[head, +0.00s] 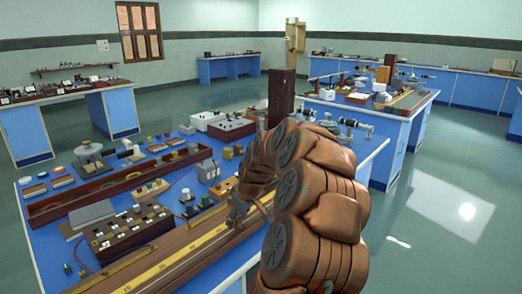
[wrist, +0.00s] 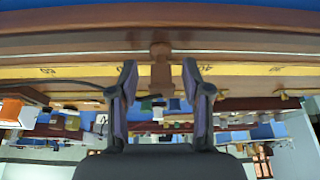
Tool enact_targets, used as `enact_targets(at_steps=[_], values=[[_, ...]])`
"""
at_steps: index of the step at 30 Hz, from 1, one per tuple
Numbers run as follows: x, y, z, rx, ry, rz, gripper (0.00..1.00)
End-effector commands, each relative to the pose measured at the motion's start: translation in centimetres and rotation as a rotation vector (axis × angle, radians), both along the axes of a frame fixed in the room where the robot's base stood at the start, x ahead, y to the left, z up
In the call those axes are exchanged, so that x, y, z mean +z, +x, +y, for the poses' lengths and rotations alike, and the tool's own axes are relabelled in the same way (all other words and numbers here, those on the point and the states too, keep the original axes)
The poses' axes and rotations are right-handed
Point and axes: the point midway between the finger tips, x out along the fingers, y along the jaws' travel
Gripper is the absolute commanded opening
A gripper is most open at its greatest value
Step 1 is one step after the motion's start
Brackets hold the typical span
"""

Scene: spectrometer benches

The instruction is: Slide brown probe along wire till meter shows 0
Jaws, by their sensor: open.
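The brown probe (wrist: 160,68) stands across the yellow scale (wrist: 90,72) in the upside-down wrist view. The wire (wrist: 90,53) runs as a thin pale line along the wooden board. My gripper (wrist: 159,68) is open, with one finger on each side of the probe. Gaps show between the probe and both fingers. The probe is between the scale's 60 and 40 marks. In the head view the scale (head: 190,255) runs along the bench's front edge, and my arm hides part of it and the probe. I cannot make out a meter reading in either view.
A box with several knobs (head: 125,234) stands left of the scale on the blue bench. A long brown tray (head: 112,192), a grey box (head: 208,171) and a tall dark block (head: 281,95) stand farther back. Open floor (head: 450,215) lies to the right.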

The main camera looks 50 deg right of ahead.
Motion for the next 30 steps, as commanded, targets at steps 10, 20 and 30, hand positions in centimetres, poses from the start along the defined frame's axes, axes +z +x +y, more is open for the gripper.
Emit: enact_targets(at_steps=[10,20,30], values=[[1.1,-0.3,-0.1,-0.001,-0.003,-0.005,0.48],[6.6,-2.5,-0.1,-0.001,-0.003,-0.005,0.48],[10.6,-4.3,-0.1,0.000,-0.002,-0.002,0.48]])
